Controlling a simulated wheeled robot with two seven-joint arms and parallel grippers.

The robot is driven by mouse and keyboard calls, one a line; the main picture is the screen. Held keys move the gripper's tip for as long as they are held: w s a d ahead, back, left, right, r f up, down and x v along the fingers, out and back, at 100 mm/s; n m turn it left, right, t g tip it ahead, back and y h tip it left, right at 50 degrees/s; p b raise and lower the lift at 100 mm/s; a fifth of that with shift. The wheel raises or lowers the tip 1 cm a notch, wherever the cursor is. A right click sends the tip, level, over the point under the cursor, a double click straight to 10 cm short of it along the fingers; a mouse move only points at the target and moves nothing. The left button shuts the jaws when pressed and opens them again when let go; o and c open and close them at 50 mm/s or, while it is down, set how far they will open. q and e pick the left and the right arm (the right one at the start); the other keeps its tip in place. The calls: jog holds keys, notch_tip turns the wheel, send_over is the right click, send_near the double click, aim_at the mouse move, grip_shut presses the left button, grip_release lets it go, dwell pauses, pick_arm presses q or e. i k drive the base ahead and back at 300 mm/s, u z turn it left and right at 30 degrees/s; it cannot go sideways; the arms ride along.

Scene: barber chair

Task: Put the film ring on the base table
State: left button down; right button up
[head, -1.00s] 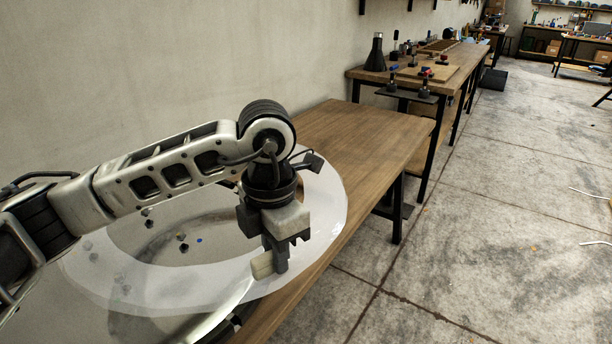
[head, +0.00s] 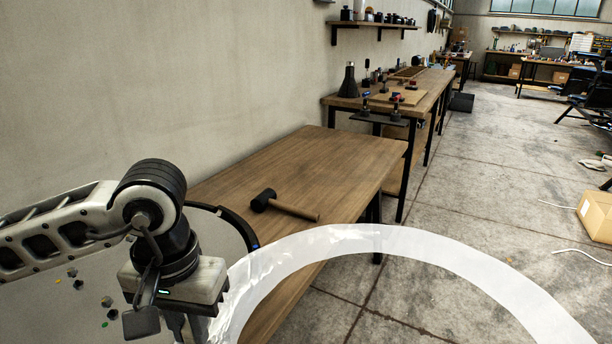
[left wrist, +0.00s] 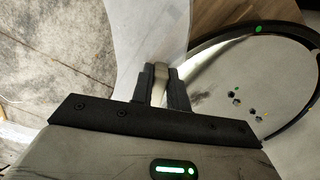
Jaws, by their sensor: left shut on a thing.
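The film ring (head: 375,239) is a large, thin whitish band. In the head view it arcs from my left gripper across the lower right, over the wooden table's front edge and the floor. My left gripper (head: 186,330) is at the lower left, shut on the ring's edge. In the left wrist view my left gripper's fingers (left wrist: 162,85) close at the band (left wrist: 155,30), with a pale piece between them. The wooden table (head: 300,165) stands by the wall; I cannot tell whether it is the base table. My right gripper is not in view.
A black-headed mallet (head: 265,199) lies on the wooden table. A round grey piece with a black rim (head: 240,226) and small coloured bits is under my left arm. A longer workbench (head: 430,92) stands behind. A cardboard box (head: 597,215) is on the floor at right.

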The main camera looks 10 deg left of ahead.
aim_at(319, 159)
jog(key=z, duration=1)
jog(key=i, duration=2.7)
jog(key=u, duration=1.1)
jog(key=i, duration=0.95)
jog(key=u, duration=0.5)
